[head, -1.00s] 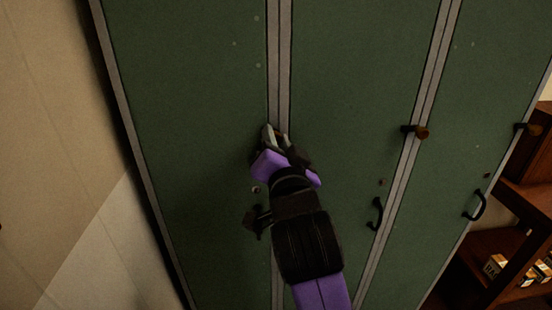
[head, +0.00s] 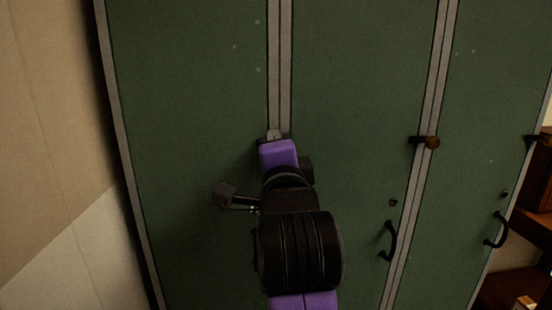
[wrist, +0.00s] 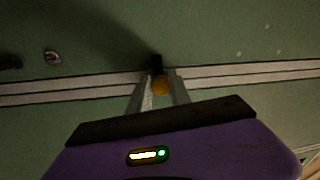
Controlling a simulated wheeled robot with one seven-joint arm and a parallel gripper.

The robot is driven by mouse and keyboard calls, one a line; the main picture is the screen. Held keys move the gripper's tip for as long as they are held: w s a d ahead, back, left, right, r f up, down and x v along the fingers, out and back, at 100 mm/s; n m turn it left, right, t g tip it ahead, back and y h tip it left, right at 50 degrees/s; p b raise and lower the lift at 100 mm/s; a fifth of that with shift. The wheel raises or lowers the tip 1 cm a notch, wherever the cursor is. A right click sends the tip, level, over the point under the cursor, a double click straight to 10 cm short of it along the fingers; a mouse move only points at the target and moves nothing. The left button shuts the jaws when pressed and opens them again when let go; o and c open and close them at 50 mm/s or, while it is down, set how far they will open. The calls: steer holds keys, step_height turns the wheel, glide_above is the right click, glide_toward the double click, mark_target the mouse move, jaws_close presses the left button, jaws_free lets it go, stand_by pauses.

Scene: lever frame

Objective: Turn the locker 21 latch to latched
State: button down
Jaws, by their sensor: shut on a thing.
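My gripper (head: 275,135) is at the grey seam between the left and middle green doors in the head view. In the wrist view my gripper (wrist: 160,88) has its two fingers closed on either side of the latch's round orange-yellow knob (wrist: 160,86). A short dark latch bar (wrist: 157,63) runs from the knob across the seam, roughly at right angles to it. In the head view my gripper hides most of this latch. No locker number is readable.
A second latch with a brown knob (head: 431,143) lies across the right seam. Dark handles (head: 391,241) (head: 501,230) stick out from the doors. A wooden shelf (head: 538,210) stands at far right, and a beige wall (head: 45,120) at left.

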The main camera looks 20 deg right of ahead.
steer(key=shift+r+m, duration=0.1)
steer(key=shift+m, duration=0.2)
steer(key=c, duration=1.2)
jaws_free()
steer(key=v, duration=0.7)
steer(key=shift+s+b, duration=0.35)
steer(key=shift+s, duration=0.1)
steer(key=shift+a, duration=0.1)
